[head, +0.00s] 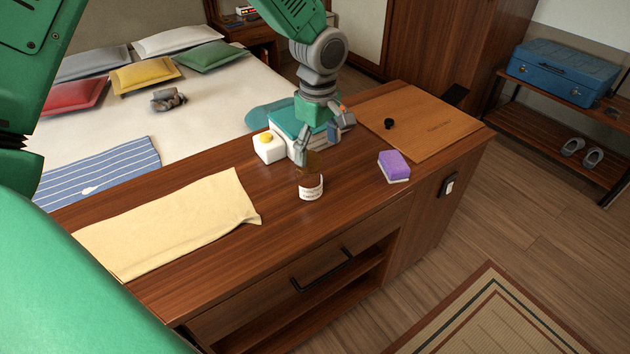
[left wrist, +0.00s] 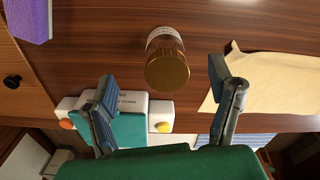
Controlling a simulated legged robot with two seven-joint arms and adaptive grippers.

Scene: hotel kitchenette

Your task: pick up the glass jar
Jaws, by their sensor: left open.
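The glass jar (head: 311,184) stands upright on the wooden counter, with a brownish lid and a white label. In the left wrist view the jar (left wrist: 167,60) shows from above, its golden lid toward the camera. My left gripper (head: 322,142) is open and empty, just behind and above the jar in the head view. In the left wrist view its two fingers (left wrist: 162,85) are spread, one to each side below the jar, apart from it. My right gripper is not in view.
A purple sponge (head: 394,166) lies right of the jar and a cream cloth (head: 170,222) left of it.

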